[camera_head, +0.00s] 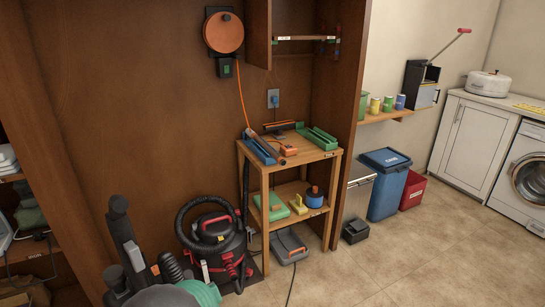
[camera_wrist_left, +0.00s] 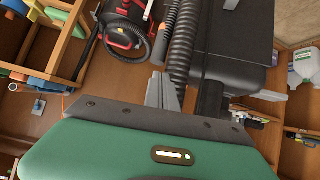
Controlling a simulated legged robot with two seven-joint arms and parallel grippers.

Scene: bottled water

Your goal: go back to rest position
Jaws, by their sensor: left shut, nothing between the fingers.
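My left gripper (camera_head: 205,268) shows at the bottom left of the head view, its green body below and its pale fingers pointing up in front of the vacuum cleaner. In the left wrist view the grey fingers (camera_wrist_left: 162,90) stand together beyond the dark plate, shut and empty. A ribbed black hose (camera_wrist_left: 184,45) shows close beside them in that view; I cannot tell if they touch. My right gripper is in neither view. No water bottle shows clearly in the head view.
A black and red vacuum cleaner (camera_head: 215,240) stands just beyond my left gripper. A dark upright machine (camera_head: 122,235) is close on its left. A wooden shelf unit (camera_head: 290,165) with tools, a blue bin (camera_head: 385,187) and a red bin (camera_head: 412,190) stand farther right. The floor at front right is clear.

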